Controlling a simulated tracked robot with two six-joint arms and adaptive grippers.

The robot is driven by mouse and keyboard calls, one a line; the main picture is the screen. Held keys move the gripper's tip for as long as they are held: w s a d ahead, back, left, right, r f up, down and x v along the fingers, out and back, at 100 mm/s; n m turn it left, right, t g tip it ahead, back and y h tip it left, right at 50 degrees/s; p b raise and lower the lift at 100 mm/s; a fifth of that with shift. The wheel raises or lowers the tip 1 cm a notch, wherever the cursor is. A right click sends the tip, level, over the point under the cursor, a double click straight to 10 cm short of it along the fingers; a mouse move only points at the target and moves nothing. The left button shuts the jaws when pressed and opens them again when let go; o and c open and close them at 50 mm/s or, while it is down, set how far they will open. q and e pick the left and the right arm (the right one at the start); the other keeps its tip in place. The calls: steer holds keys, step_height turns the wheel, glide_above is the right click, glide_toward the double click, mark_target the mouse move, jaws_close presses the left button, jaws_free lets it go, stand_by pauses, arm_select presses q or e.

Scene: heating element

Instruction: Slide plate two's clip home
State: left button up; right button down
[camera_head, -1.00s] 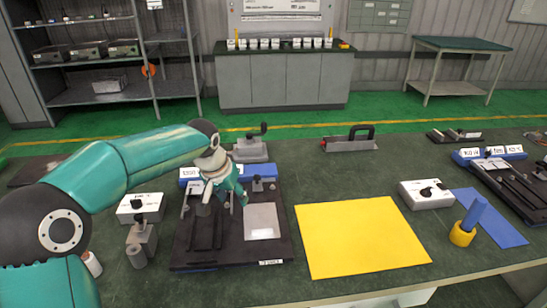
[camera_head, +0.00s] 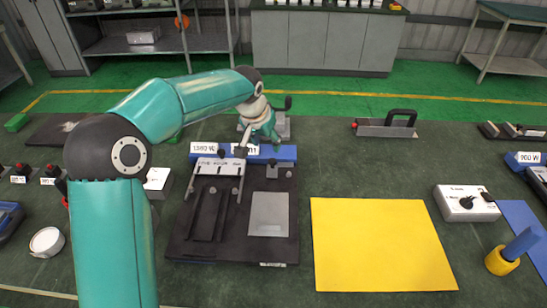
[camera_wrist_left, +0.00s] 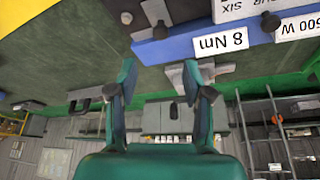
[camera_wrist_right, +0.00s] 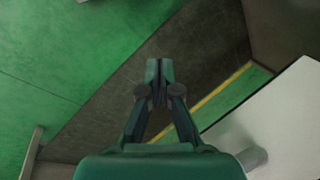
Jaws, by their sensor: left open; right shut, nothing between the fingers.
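A black fixture plate (camera_head: 180,246) lies on the bench, with dark rails, a pale grey square plate (camera_head: 268,214) and a small bracket with a dark knob (camera_head: 273,171). I cannot tell which part is plate two's clip. A blue bar (camera_head: 285,154) with white labels runs along its back edge; one label reads 8 Nm (camera_wrist_left: 222,41) in the left wrist view. My left gripper (camera_head: 262,147) is over this bar, open and empty, and its spread fingers show in its wrist view (camera_wrist_left: 162,75). My right gripper (camera_wrist_right: 160,65) is shut and empty, outside the head view.
A yellow sheet (camera_head: 380,245) lies right of the fixture. A grey crank device (camera_head: 283,128) stands behind the bar. A handled block (camera_head: 388,126) is behind the sheet.

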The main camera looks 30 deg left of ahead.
mark_target(272, 160)
arm_select(q)
steer(key=p+x, duration=0.1)
steer(key=x, duration=0.9)
steer(key=shift+a+f, duration=0.1)
steer(key=shift+f, duration=0.15)
jaws_close()
